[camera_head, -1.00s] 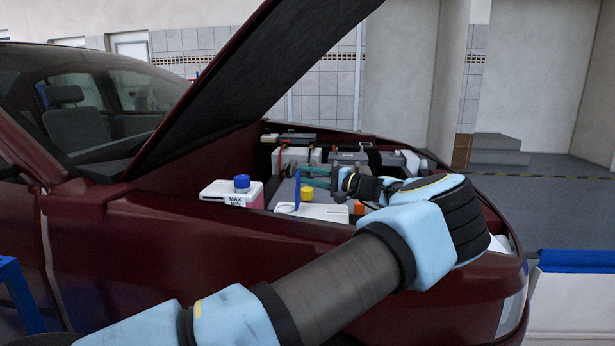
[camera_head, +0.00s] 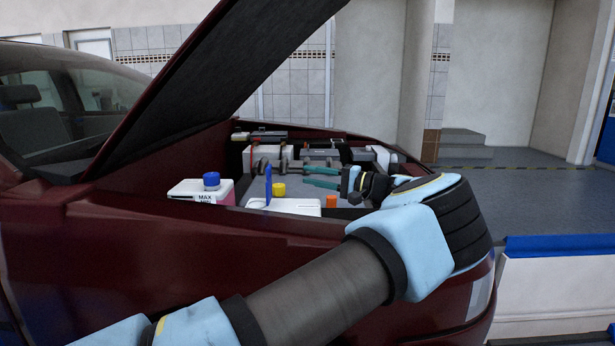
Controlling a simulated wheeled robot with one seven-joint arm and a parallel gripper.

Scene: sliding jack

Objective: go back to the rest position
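My gripper (camera_head: 321,177) is over the open engine bay of a dark red car (camera_head: 120,245). Its two teal fingers point left and show a narrow gap, with nothing visible between them. My arm reaches in from the bottom of the picture, across the front fender. The gripper is small in view, and the parts just behind it are partly hidden.
The raised hood (camera_head: 215,85) slants above the bay, left of my gripper. A white reservoir with a blue cap (camera_head: 211,181), a yellow cap (camera_head: 279,189) and an orange cap (camera_head: 331,201) are near the bay's edge. A white barrier (camera_head: 555,290) stands at right; floor behind is clear.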

